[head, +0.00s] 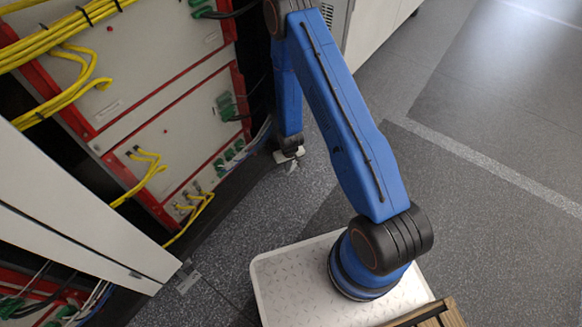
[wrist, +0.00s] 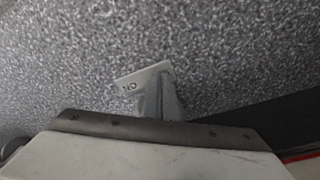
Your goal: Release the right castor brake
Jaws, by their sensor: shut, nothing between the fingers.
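The brake pedal (wrist: 130,84) is a small pale grey plate with dark lettering that reads upside down, in the middle of the wrist view. My gripper (wrist: 168,92) is shut and empty, its narrow grey fingers right beside the plate and partly in front of it. Whether they touch it I cannot tell. In the head view my gripper (head: 292,168) points down low over the floor, close to the right foot of the rack. The pedal cannot be made out there, and the castor wheel is hidden in both views.
The battery cycler rack (head: 140,130), with red-framed panels, yellow cables and green connectors, stands left of my arm. An open white door (head: 75,215) juts across the lower left. A pale cabinet (head: 375,25) stands behind my arm. Speckled floor (head: 460,110) is clear to the right.

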